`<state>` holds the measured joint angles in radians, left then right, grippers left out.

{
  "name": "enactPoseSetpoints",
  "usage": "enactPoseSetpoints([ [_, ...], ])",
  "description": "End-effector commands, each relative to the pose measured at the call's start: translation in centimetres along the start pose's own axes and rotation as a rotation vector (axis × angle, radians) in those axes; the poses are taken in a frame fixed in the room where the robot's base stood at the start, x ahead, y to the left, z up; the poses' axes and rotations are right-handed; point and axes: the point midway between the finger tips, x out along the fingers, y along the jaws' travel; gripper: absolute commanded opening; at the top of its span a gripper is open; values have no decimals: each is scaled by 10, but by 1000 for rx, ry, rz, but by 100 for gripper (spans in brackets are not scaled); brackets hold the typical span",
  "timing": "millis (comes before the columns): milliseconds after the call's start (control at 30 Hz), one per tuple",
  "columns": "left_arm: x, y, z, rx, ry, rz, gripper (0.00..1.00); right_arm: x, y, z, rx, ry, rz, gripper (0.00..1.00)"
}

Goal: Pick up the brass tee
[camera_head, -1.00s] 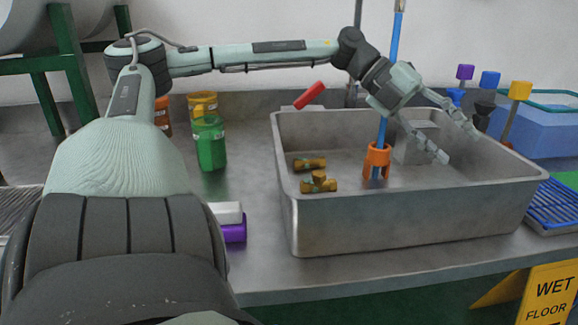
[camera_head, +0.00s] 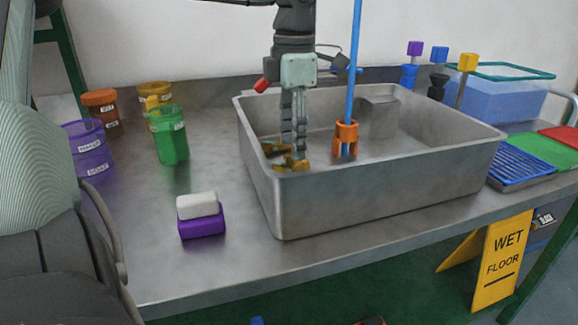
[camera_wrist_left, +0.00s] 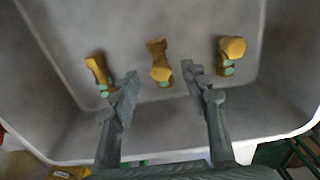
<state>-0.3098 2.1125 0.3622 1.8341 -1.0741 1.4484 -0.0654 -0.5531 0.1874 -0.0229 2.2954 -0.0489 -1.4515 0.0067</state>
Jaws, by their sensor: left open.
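Several brass fittings lie on the floor of the grey metal basin (camera_head: 365,203). The left wrist view shows one at left (camera_wrist_left: 97,70), one in the middle (camera_wrist_left: 158,62) and one at right (camera_wrist_left: 230,52), with greenish patches. I cannot tell for sure which is the brass tee. In the head view the brass pieces (camera_head: 293,165) are partly hidden by my left gripper (camera_head: 294,158). That gripper points down into the basin, open and empty. In the left wrist view its fingers (camera_wrist_left: 161,88) stand apart, with the middle fitting between and beyond their tips. My right gripper is not seen.
An orange holder (camera_head: 345,140) with a tall blue rod stands in the basin, right of my gripper. A grey block (camera_head: 378,118) is behind it. Coloured jars (camera_head: 168,135) and a white-and-purple block (camera_head: 201,215) stand left of the basin.

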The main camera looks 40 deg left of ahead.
Motion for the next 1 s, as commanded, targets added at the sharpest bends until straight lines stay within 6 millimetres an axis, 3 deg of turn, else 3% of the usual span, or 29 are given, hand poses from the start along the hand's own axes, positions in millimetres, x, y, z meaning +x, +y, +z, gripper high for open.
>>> enactPoseSetpoints([
  [300, 43, 0, -3, -2, -1, -3, 46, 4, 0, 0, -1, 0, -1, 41],
  [567, 46, 0, -2, -3, -3, -2, 46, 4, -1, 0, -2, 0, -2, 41],
  [933, 46, 0, -2, -3, -3, -2, 1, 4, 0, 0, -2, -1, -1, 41],
  [1000, 45, 0, -2, -3, -3, -2, 0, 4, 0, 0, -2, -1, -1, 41],
])
